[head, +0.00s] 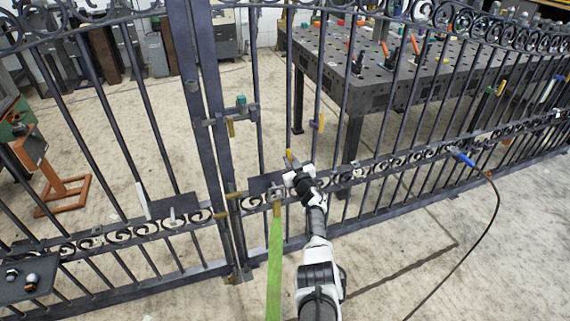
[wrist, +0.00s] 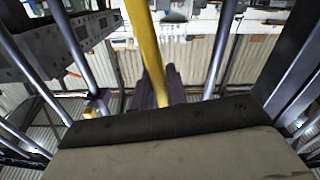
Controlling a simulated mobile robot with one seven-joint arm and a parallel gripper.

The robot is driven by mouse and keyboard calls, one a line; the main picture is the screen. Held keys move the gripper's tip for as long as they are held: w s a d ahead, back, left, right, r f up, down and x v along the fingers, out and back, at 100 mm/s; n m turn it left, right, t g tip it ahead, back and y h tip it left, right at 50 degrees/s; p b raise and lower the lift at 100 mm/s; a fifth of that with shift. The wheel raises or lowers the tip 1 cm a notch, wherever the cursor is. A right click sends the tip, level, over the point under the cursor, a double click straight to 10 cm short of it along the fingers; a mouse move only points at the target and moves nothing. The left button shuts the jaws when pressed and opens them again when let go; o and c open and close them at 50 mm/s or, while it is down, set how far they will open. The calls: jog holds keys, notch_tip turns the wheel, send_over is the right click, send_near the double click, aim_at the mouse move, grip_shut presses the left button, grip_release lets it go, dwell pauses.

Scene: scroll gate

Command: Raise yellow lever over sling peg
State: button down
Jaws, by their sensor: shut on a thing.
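My gripper (head: 294,172) is at the gate's scroll band, just right of the gate's upright posts. It is shut on the yellow lever, whose small yellow tip (head: 289,157) shows beside the fingers. In the wrist view, the yellow lever (wrist: 146,45) runs as a long bar from the top edge down to the dark fingers (wrist: 158,92). A green sling (head: 274,265) hangs just left of my arm. Its top is at a small metal and yellow fitting (head: 277,196) on the gate; I cannot tell the peg's exact shape. The lever's lower end is hidden.
The dark gate (head: 213,140) with vertical bars and scrolls spans the view. A perforated steel table (head: 400,85) with clamps stands behind it. A blue-handled tool (head: 464,159) with a black cable is at the right. Concrete floor in front is mostly open.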

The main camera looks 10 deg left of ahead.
jog(key=shift+w+d+r+m, duration=0.15)
jog(key=shift+w+d+m, duration=0.2)
jog(key=shift+d+m, duration=0.3)
jog(key=c, duration=1.4)
grip_release()
jog(key=shift+a, duration=0.1)
jog(key=shift+s+d+p, duration=0.25)
jog(key=shift+s+p, duration=0.05)
jog(key=shift+p, duration=0.2)
jog(key=p+v, duration=0.6)
jog(key=v, duration=0.7)
jog(key=shift+p, duration=0.4)
